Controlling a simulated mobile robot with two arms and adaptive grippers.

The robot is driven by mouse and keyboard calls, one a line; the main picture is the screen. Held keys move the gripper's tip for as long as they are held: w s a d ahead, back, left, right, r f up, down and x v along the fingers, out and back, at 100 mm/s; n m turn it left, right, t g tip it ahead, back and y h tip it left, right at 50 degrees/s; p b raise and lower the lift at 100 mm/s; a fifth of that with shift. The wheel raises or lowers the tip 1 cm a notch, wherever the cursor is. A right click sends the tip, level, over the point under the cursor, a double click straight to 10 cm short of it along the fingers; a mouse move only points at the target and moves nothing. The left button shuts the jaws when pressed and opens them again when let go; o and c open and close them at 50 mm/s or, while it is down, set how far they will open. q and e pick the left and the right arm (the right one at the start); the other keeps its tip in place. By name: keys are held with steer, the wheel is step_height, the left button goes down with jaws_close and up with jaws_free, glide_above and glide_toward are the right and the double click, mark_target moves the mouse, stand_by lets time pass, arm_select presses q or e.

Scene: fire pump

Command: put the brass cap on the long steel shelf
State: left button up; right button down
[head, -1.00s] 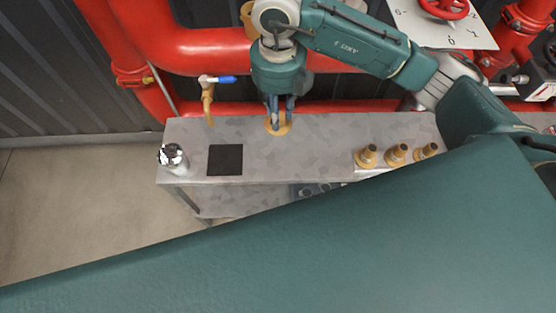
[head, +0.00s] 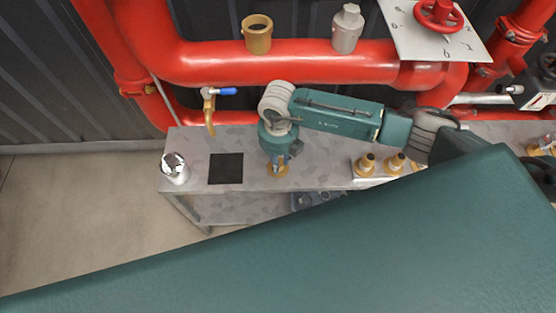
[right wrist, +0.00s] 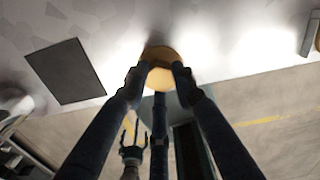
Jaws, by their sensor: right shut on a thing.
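The brass cap (head: 277,171) is between the fingers of my right gripper (head: 277,163), over the front part of the long steel shelf (head: 322,170). In the right wrist view the round yellow cap (right wrist: 160,56) shows between the two dark fingertips, close to the shelf's edge. My right gripper is shut on it. I cannot tell whether the cap touches the shelf. The head view does not show my left gripper; the right wrist view shows what looks like it (right wrist: 131,137), low down, with its fingers apart.
On the shelf are a dark square mat (head: 226,168), a shiny metal piece (head: 175,168) at the left end, and several brass pieces (head: 364,165) on the right, partly behind my arm. A blue-handled tap (head: 210,108) and red pipes (head: 300,62) stand behind.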

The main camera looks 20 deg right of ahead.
steer(key=shift+f, duration=0.45)
steer(key=shift+f, duration=0.1)
steer(key=c, duration=1.4)
jaws_free()
step_height(320, 180, up, 12)
steer(key=b, duration=0.1)
